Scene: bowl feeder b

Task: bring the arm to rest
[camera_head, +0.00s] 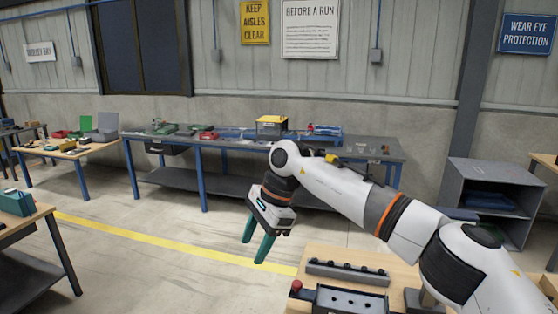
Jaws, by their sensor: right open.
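My right arm (350,196) comes in from the lower right and reaches across the middle of the head view. Its gripper (253,252) points down, with two green fingers spread apart and nothing between them. It hangs in front of the floor, to the left of the near wooden table (310,254) as seen here. My left gripper is not in view.
On the near table are a dark grey bar (346,272), a dark tray with holes (352,302) and a red knob (296,286). A long blue-legged workbench (225,146) stands along the wall. A grey shelf cabinet (492,195) stands right.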

